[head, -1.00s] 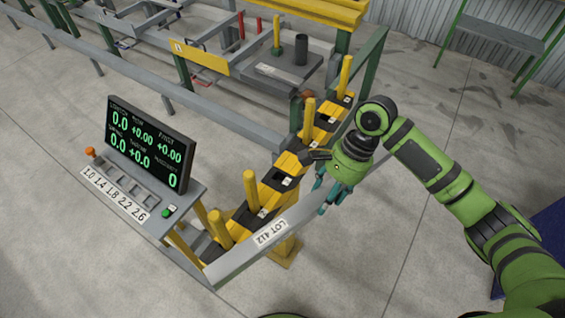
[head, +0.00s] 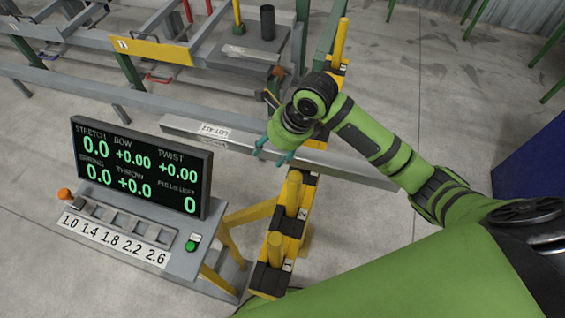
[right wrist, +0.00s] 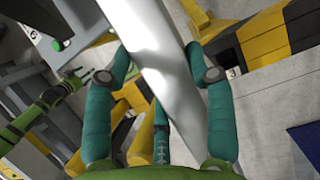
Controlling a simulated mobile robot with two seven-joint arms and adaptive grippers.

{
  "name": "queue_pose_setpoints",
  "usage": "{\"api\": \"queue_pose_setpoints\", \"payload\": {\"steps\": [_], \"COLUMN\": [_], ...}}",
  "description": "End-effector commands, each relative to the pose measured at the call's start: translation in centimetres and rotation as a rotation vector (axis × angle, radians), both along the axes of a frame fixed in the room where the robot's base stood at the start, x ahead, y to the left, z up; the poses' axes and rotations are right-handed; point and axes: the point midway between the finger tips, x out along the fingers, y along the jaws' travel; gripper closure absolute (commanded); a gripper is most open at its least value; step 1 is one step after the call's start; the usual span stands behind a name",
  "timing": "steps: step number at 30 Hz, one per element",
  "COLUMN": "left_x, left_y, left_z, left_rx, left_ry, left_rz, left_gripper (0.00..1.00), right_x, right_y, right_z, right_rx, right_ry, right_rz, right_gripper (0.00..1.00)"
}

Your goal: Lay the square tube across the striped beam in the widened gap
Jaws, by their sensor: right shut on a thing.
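The square tube (head: 345,169), grey and labelled LOT 412, is held by my right gripper (head: 272,155). In the head view it runs from left of the striped beam (head: 297,225) to right of it, crossing over the beam. A yellow post (head: 292,193) stands on its near side. I cannot tell whether the tube touches the beam. In the right wrist view the tube (right wrist: 165,60) passes between the teal fingers, which are shut on it; the black and yellow beam (right wrist: 285,35) shows behind. My right arm hides part of the beam's far half.
A console (head: 140,170) with a lit readout and numbered slots stands close left of the beam. A grey rail frame (head: 100,88) lies behind. Another yellow post (head: 341,38) stands at the beam's far end. Open floor (head: 430,85) lies to the right.

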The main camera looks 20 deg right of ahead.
Motion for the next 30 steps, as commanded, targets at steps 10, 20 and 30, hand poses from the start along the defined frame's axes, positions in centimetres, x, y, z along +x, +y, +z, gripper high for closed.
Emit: {"api": "queue_pose_setpoints", "payload": {"steps": [10, 20, 30], "left_x": [-2.1, -1.9, -1.3], "left_y": [-3.1, -2.4, -2.0], "left_z": [-1.0, -0.1, 0.2], "left_rx": [-0.039, -0.030, -0.025], "left_ry": [0.029, 0.027, 0.018], "left_rz": [-0.005, -0.003, 0.002], "left_gripper": [0.29, 0.29, 0.29], "right_x": [0.7, 2.6, 3.3], "right_y": [-2.9, -9.3, -11.3], "right_z": [-3.4, -7.3, -9.3], "right_rx": [-0.003, -0.002, 0.003], "right_ry": [-0.001, -0.003, -0.005], "right_rz": [-0.006, -0.004, 0.000], "right_gripper": [1.00, 1.00, 1.00]}}
